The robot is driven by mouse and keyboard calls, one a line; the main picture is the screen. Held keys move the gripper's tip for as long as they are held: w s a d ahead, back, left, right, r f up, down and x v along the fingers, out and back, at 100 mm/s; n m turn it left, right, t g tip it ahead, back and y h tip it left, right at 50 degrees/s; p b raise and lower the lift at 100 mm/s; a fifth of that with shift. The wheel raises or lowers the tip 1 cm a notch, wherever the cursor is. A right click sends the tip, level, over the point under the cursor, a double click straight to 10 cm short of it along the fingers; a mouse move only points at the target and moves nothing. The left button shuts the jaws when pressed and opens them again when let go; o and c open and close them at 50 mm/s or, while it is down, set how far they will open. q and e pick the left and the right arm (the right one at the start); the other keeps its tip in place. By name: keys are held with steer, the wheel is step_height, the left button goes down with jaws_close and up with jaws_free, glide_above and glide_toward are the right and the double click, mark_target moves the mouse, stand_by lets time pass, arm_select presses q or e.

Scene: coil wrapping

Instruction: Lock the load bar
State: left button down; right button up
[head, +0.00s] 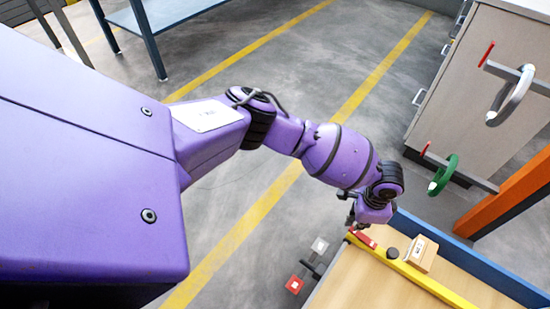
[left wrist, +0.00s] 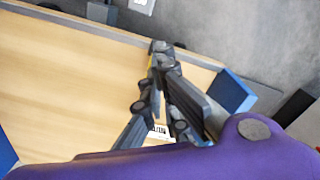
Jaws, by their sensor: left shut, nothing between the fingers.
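The yellow load bar (head: 440,290) lies across the wooden bed of a cart (head: 350,285). A red lever-like part (head: 363,239) sits at the bar's far left end, by the cart's edge. My left gripper (head: 352,222) is shut and empty, pointing down just above and beside this red part; I cannot tell whether they touch. In the left wrist view the closed left fingers (left wrist: 160,52) hide most of the bar and its end. My right gripper is in neither view.
A small labelled carton (head: 422,254) and a dark round knob (head: 392,252) are close to the bar. A blue side wall (head: 480,266) edges the cart. A red pedal (head: 293,284) and a pale pedal (head: 319,245) stick out at left. A grey cabinet (head: 470,90) stands behind.

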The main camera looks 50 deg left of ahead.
arm_select(q)
steer(key=shift+f+b, duration=0.6)
steer(key=shift+f, duration=0.95)
stand_by(0.5)
steer(key=shift+r+p, duration=2.85)
steer(key=shift+r, duration=0.75)
steer(key=shift+f, duration=0.1)
